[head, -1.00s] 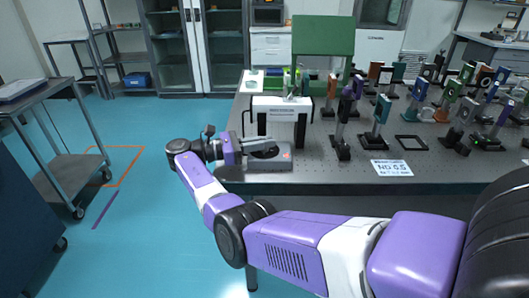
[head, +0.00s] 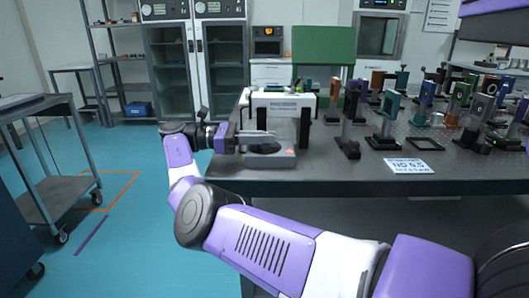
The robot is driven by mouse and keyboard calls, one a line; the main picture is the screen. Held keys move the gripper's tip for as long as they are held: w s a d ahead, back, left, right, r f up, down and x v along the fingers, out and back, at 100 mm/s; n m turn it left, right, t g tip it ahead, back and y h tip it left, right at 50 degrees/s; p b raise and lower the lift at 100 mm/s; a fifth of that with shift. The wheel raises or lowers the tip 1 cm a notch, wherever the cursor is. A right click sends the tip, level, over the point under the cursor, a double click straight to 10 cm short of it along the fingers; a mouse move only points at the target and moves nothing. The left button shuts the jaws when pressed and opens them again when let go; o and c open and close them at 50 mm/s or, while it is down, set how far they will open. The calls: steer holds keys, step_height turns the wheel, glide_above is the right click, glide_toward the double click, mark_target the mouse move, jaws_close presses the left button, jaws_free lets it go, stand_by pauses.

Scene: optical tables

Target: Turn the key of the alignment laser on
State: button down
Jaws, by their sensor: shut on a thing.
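A low grey box (head: 284,160) with a small red light stands at the front left edge of the optical table; it looks like the alignment laser's unit. A dark round part (head: 264,148) sits on its top. My gripper (head: 272,138) reaches in from the left, its fingers level just over this part. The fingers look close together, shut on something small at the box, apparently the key. The key itself is too small and hidden by the fingers to make out, so its turn position cannot be told.
A white labelled frame with black legs (head: 283,101) stands right behind the box. Several optic mounts on posts (head: 385,125) and a printed sign (head: 409,166) fill the table (head: 330,178) to the right.

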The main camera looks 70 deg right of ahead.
steer(key=shift+y+b, duration=0.5)
steer(key=shift+b, duration=0.3)
steer(key=c, duration=1.6)
jaws_free()
steer(key=shift+m, duration=0.3)
steer(key=shift+o, duration=0.2)
